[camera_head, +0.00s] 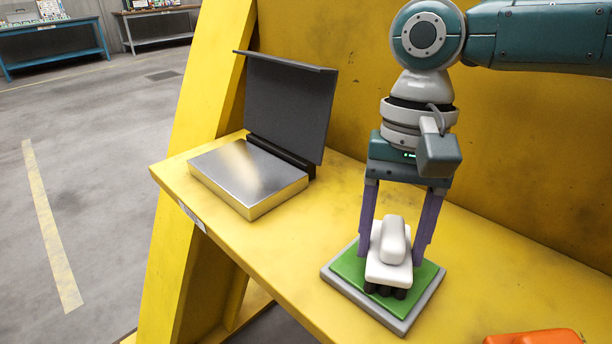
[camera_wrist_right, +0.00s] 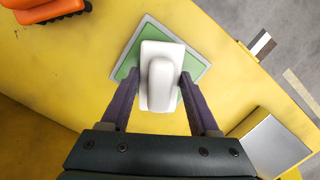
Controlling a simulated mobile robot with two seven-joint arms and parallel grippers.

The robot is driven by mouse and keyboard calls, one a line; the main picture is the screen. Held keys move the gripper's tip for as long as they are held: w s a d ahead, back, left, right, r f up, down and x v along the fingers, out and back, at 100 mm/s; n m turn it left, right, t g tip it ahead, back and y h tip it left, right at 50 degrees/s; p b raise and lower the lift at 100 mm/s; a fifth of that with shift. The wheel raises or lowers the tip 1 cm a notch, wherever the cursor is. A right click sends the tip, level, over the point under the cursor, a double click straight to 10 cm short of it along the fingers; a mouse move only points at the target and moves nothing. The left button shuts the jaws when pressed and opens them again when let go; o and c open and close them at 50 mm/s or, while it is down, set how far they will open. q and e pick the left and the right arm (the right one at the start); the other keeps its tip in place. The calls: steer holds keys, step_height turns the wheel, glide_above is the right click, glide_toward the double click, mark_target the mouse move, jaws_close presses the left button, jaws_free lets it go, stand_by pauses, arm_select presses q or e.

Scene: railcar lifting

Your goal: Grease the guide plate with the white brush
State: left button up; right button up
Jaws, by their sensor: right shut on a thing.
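The white brush (camera_head: 390,262) has a white body with a raised handle and dark bristles underneath. It sits over the green pad with a grey rim (camera_head: 346,292) on the yellow ledge. My right gripper (camera_head: 395,262) comes down from above with its purple fingers on both sides of the brush, shut on it. The brush also shows between the fingers in the right wrist view (camera_wrist_right: 160,78). The guide plate (camera_head: 248,175) is a shiny metal block on the ledge, left of the brush, with a dark upright panel behind it. My left gripper is not in view.
An orange brush (camera_head: 535,337) shows at the bottom right edge, and in the right wrist view (camera_wrist_right: 45,10) it has dark bristles. The yellow ledge (camera_head: 300,235) is clear between plate and pad. A yellow wall stands behind.

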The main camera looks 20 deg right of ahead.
mark_target(395, 233)
stand_by(0.4)
steer(key=shift+f+p, duration=0.2)
steer(key=shift+p, duration=0.2)
stand_by(1.0)
steer(key=shift+r, duration=0.1)
step_height(395, 233, up, 4)
steer(key=p, duration=0.5)
step_height(395, 233, up, 3)
steer(key=p, duration=0.4)
steer(key=shift+r, duration=0.1)
stand_by(0.4)
